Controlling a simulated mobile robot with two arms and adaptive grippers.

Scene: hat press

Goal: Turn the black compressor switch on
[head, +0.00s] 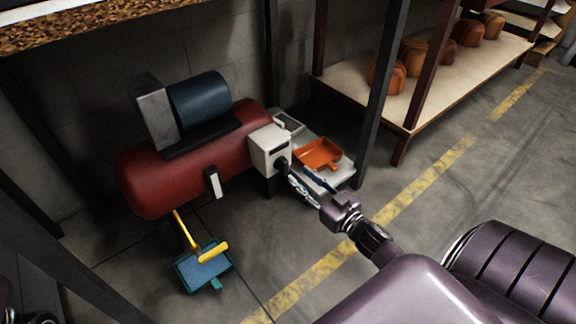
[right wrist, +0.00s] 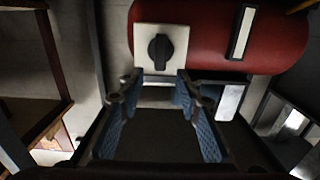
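The black compressor switch (head: 282,164) is a round knob on the white box (head: 266,143) at the right end of the red compressor. In the right wrist view the knob (right wrist: 160,51) stands out on its white plate (right wrist: 145,33), with its grip bar roughly upright. My right gripper (head: 304,181) is just to the right of and below the switch in the head view. In the right wrist view the gripper (right wrist: 157,88) is open and empty, its blue-padded fingers apart below the knob. The knob lies ahead of the gap, apparently not touched.
The red compressor tank (head: 150,180) carries a dark blue motor (head: 200,98). A grey platform (head: 338,178) with an orange dustpan (head: 318,153) stands behind my gripper. A teal dustpan (head: 203,270) lies on the floor. A dark post (head: 380,90) rises to the right.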

